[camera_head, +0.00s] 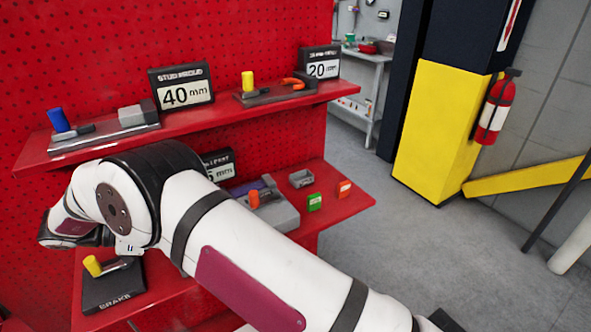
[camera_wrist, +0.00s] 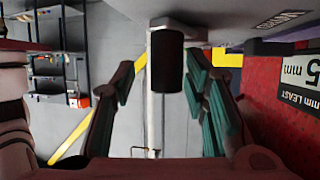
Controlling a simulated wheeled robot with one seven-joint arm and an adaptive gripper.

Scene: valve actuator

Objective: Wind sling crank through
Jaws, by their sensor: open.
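In the wrist view my gripper (camera_wrist: 164,84) is open, with its fingers left and right of a dark upright cylinder that looks like a crank handle (camera_wrist: 168,62). The cylinder joins a grey surface at the top of the picture. A gap shows on its left; the right fingers look nearer to it, and contact cannot be told. In the head view my arm hides the gripper. Whether this is the same handle cannot be told, and no sling label is readable.
The red shelves hold a blue-handled unit (camera_head: 59,120), a yellow-handled unit (camera_head: 247,81) and a yellow-knobbed box marked BRAKE (camera_head: 112,292). Signs read 40 mm (camera_head: 186,95) and 20 mm (camera_head: 323,69).

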